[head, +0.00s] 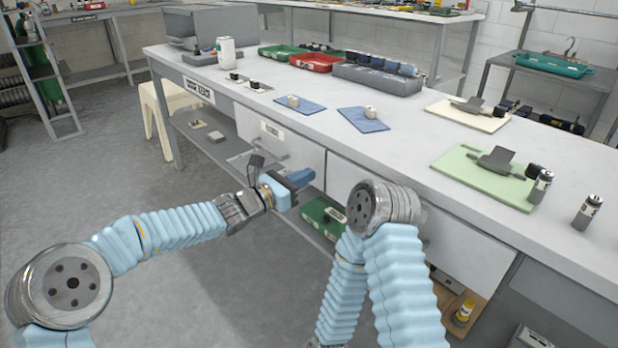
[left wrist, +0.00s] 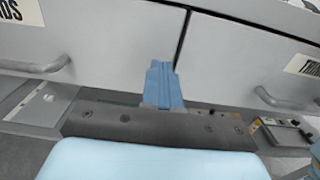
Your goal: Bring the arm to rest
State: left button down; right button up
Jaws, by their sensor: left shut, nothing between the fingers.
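My left gripper (head: 303,177) is in front of the long workbench (head: 400,120), below its top, at the height of the drawer fronts. Its blue fingers are together and point at the bench front. The left wrist view also shows the closed fingers (left wrist: 162,85) with nothing between them, in front of the gap between two grey drawer fronts. My right arm (head: 385,225) is bent near the bench edge at the centre, and its lower part runs down out of the picture. My right gripper does not show.
On the bench stand a green mat (head: 470,180), a cream mat (head: 465,117), blue cloths (head: 362,122), a red tray (head: 318,62) and small cylinders (head: 587,212). A green box (head: 322,215) lies on the lower shelf. Drawer handles (left wrist: 283,102) stick out.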

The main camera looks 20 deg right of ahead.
pick_arm(q)
jog(key=b+v, duration=0.2)
jog(key=v, duration=1)
jog(key=s+a+f+m+g+y, duration=0.1)
jog(key=s+a+f+m+y, duration=0.25)
jog(key=f, duration=0.55)
jog(key=s+a+f+m+g+y, duration=0.2)
jog(key=s+a+f, duration=0.15)
jog(key=f, duration=0.65)
jog(key=s+a+f+m+g+y, duration=0.1)
jog(key=s+a+f+m+y, duration=0.15)
jog(key=a+f, duration=0.45)
jog(key=s+a+f+m+y, duration=0.5)
jog(key=s+a+f+m, duration=0.6)
jog(key=s+a+f, duration=0.2)
jog(key=s+f, duration=0.2)
jog(key=s, duration=0.1)
jog(key=shift+s+a+f+m+g, duration=0.2)
jog(key=shift+s+f+m+g, duration=0.15)
jog(key=shift+m+g, duration=0.05)
pick_arm(e)
jog(key=shift+s+a+f, duration=0.15)
jog(key=shift+s+f, duration=0.15)
jog(key=shift+f, duration=0.35)
pick_arm(q)
jog(key=shift+w+p, duration=0.1)
jog(key=shift+p, duration=0.2)
